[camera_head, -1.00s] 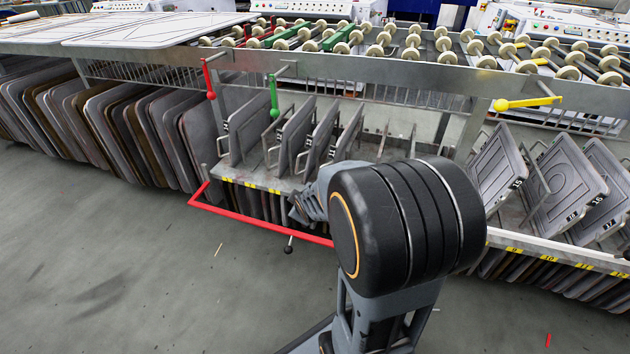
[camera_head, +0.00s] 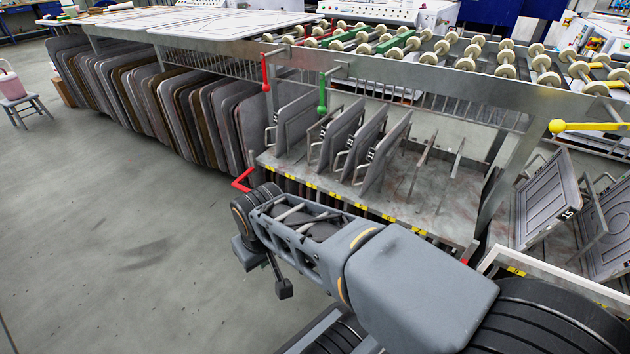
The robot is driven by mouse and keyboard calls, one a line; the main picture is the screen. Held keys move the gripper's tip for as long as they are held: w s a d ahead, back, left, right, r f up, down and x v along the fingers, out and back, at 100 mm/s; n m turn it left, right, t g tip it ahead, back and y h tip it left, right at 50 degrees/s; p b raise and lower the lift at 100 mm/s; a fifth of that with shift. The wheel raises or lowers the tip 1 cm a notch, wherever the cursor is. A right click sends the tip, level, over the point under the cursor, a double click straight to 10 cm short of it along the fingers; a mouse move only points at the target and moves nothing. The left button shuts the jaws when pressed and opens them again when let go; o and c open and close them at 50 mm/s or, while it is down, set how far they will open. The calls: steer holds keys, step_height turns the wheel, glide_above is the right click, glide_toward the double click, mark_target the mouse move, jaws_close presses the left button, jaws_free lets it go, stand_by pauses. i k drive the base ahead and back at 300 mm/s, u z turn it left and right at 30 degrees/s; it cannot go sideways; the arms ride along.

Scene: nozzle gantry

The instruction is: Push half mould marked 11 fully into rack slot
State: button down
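Several grey half moulds stand on edge in the middle rack (camera_head: 440,205), including a left one (camera_head: 297,115), a middle one (camera_head: 342,130) and a rightmost one (camera_head: 387,150). The rightmost has a small dark label that may read 11, but it is too small to be sure. It leans slightly in its slot; how deep it sits cannot be told. My arm reaches from the lower right to in front of the rack's left end. The wrist end is visible, but the gripper fingers cannot be made out. Nothing is seen held there.
Slots right of the moulds look empty, with upright dividers. A yellow-numbered strip (camera_head: 345,200) runs along the rack's front edge. Red (camera_head: 265,85), green (camera_head: 322,108) and yellow (camera_head: 557,127) ball-ended levers stick out above. A mould marked 15 (camera_head: 545,205) stands at right. Open floor lies left.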

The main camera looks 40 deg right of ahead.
mark_target(377, 156)
steer(key=u, duration=1.6)
steer(key=k, duration=0.75)
steer(key=z, duration=1)
steer(key=i, duration=0.5)
